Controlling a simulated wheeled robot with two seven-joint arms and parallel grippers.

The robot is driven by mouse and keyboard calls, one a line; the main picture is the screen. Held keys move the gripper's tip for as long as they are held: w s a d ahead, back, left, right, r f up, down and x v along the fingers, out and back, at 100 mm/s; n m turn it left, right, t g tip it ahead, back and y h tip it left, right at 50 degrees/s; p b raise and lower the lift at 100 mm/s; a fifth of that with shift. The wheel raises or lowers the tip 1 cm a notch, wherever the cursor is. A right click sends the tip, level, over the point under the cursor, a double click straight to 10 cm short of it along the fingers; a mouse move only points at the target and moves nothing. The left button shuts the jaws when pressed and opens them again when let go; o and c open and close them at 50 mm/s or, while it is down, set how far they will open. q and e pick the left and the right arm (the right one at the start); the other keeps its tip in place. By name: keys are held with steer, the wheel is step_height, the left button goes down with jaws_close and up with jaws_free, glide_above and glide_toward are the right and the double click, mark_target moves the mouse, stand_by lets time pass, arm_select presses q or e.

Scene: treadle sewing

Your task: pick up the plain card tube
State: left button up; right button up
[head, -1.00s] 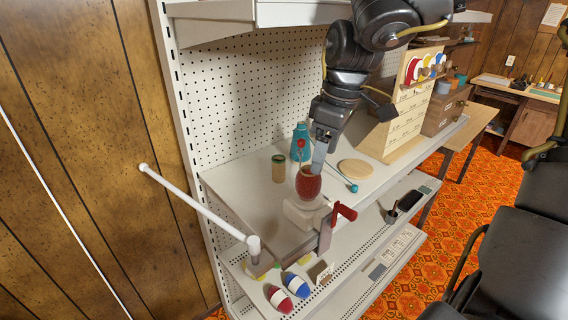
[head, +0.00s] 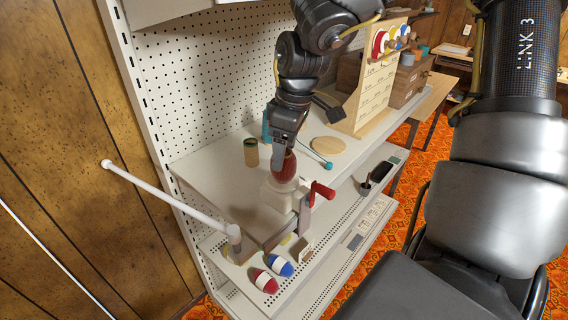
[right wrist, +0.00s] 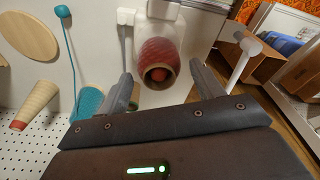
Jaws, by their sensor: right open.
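The plain card tube seems to be the tan upright tube (head: 251,153) with a darker top, standing on the shelf near the perforated back panel. My right gripper (head: 281,162) is at a red ball-like wound piece (head: 285,169) on a white winder. In the right wrist view my right gripper (right wrist: 160,84) has its fingers apart, with the red piece (right wrist: 158,60) just beyond them. Contact cannot be told. My left gripper is not in view.
A teal cone (right wrist: 88,103) stands close by, partly hidden behind my gripper in the head view. A round wooden disc (head: 328,145) lies to the right. The winder has a red crank handle (head: 322,190).

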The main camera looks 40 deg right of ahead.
mark_target(288, 172)
steer(key=f, duration=0.1)
steer(key=f+p, duration=0.1)
steer(key=f, duration=0.3)
steer(key=shift+w+a, duration=0.1)
steer(key=shift+w, duration=0.3)
steer(key=shift+c, duration=0.4)
steer(key=c, duration=1)
